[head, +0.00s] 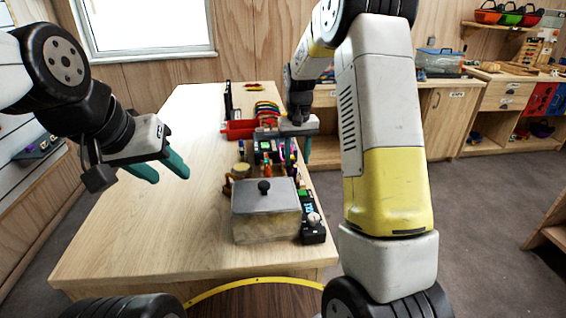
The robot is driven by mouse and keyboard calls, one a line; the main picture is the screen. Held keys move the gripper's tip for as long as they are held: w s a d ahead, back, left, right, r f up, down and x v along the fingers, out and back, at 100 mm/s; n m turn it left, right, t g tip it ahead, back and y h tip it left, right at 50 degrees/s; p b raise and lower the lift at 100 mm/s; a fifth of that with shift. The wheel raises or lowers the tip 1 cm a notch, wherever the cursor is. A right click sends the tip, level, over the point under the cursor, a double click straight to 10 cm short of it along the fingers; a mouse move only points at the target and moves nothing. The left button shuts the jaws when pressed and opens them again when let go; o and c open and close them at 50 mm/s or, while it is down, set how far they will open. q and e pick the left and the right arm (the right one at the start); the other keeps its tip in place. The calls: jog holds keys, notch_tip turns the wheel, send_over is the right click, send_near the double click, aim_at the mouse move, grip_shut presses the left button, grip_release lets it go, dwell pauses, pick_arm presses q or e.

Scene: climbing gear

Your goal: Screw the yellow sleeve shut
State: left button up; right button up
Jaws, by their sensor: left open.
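My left gripper (170,177) is open and empty, held above the left part of the wooden table (150,230), with two teal fingers apart. My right gripper (285,143) reaches over a cluster of small coloured items (268,165) along the table's right side. One teal finger shows at its right; the rest blends into the clutter, so I cannot tell whether it is open or holds anything. I cannot pick out the yellow sleeve for certain; it is too small here or hidden by the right gripper and the clutter.
A lidded box (266,222) with a dark knob stands near the table's front right, with a black device (312,228) beside it. A red bin (238,130) and coloured curved items (267,110) lie farther back. The table's left half is clear.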

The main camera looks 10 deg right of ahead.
jog(key=shift+r, duration=0.8)
jog(key=shift+a, duration=0.1)
jog(key=shift+a, duration=0.65)
jog(key=shift+f, duration=0.15)
jog(key=shift+f, duration=1.3)
jog(key=shift+d, duration=0.75)
